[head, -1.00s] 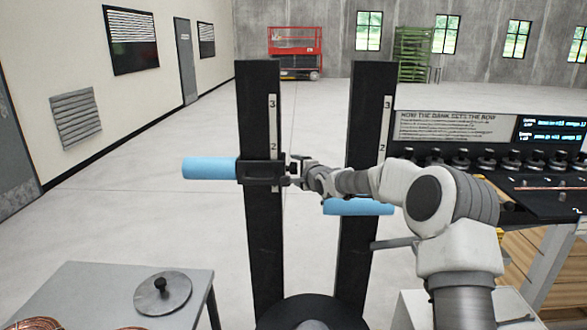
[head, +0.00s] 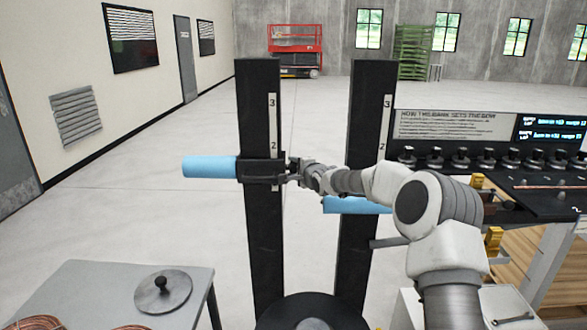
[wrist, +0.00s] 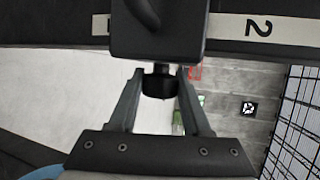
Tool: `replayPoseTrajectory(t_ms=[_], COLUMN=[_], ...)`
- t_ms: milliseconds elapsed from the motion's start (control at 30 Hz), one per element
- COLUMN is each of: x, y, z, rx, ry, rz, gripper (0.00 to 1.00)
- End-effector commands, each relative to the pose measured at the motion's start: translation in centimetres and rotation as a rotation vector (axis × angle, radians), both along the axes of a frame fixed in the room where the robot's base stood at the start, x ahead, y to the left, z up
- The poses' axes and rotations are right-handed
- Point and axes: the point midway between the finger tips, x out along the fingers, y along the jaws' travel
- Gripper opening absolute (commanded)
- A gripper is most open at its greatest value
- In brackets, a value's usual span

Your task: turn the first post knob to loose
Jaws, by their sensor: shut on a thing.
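The first post (head: 262,230) is the left black upright, with a white scale strip marked 2 and 3. A black collar (head: 262,171) sits around it just below the 2 and carries a blue cylinder (head: 209,167) on its left. The knob is on the collar's right side, mostly hidden by my gripper (head: 292,171) in the head view. In the wrist view, the small dark knob (wrist: 160,82) sits between the two fingertips of my gripper (wrist: 160,75), which is shut on it. I cannot read a loose or tight mark.
A second black post (head: 368,130) with a blue cylinder (head: 355,205) stands to the right, behind my arm. A bench (head: 545,200) with several black knobs is at the right. A grey table (head: 200,290) with a round lid (head: 163,292) is at lower left.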

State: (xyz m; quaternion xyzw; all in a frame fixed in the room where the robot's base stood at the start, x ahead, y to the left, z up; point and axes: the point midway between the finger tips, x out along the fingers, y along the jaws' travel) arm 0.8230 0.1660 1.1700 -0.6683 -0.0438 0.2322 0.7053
Motion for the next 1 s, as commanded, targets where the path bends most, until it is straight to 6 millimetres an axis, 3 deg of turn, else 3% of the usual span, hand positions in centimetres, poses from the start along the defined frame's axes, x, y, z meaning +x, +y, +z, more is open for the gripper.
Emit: replayPoseTrajectory(t_ms=[467, 1000], x=[-0.01, 0.01], y=[-0.03, -0.13], z=[-0.60, -0.86], rx=[0.001, 0.003], ry=[-0.054, -0.325], rz=[0.000, -0.003], gripper=[0.00, 0.00])
